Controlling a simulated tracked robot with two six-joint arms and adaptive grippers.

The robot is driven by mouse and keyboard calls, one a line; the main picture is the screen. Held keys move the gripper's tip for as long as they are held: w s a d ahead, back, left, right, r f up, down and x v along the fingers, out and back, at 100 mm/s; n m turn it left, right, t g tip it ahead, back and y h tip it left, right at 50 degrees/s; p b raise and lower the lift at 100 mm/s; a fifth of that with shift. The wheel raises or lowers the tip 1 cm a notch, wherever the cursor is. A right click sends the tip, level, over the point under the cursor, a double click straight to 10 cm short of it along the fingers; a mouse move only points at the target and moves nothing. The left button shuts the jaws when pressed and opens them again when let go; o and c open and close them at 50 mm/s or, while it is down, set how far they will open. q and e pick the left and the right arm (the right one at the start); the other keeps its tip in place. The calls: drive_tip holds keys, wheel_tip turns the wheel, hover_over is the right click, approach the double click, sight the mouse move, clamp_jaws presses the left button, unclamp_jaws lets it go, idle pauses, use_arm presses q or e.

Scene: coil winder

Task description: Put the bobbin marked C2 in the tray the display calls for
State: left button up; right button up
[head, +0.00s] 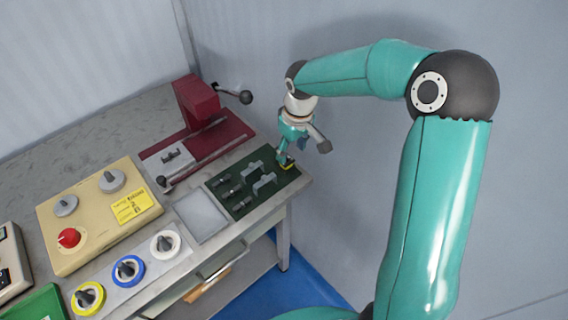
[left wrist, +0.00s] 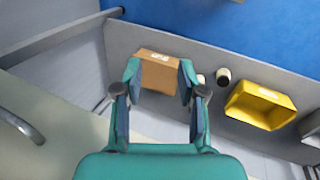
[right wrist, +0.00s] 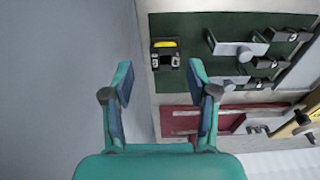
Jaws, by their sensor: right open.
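No readable display shows.
A cream control box (head: 100,215) has grey knobs, a red knob and a yellow label. A green tool board (head: 250,184) with black holders lies right of a shallow grey tray (head: 200,216). A red winder (head: 197,102) with a crank stands behind. Two small cylinders (left wrist: 223,76) stand on the shelf.

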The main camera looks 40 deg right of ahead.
sight(288, 159)
drive_tip(key=shift+w+a+f+p, duration=0.1)
drive_tip(key=shift+w+f+p, duration=0.1)
drive_tip(key=shift+f, duration=0.7)
drive_tip(key=shift+w+f+p, duration=0.15)
drive_tip(key=shift+w+f, duration=0.05)
drive_tip(key=shift+f, duration=0.65)
drive_tip(key=shift+w+a+f+p, duration=0.1)
drive_tip(key=shift+w+f+p, duration=0.1)
drive_tip(key=shift+f, duration=0.7)
drive_tip(key=shift+d, duration=0.1)
drive_tip(key=c, duration=1.1)
drive_tip(key=shift+o, duration=0.2)
drive_tip(key=shift+r, duration=0.1)
drive_tip(key=shift+r, duration=0.1)
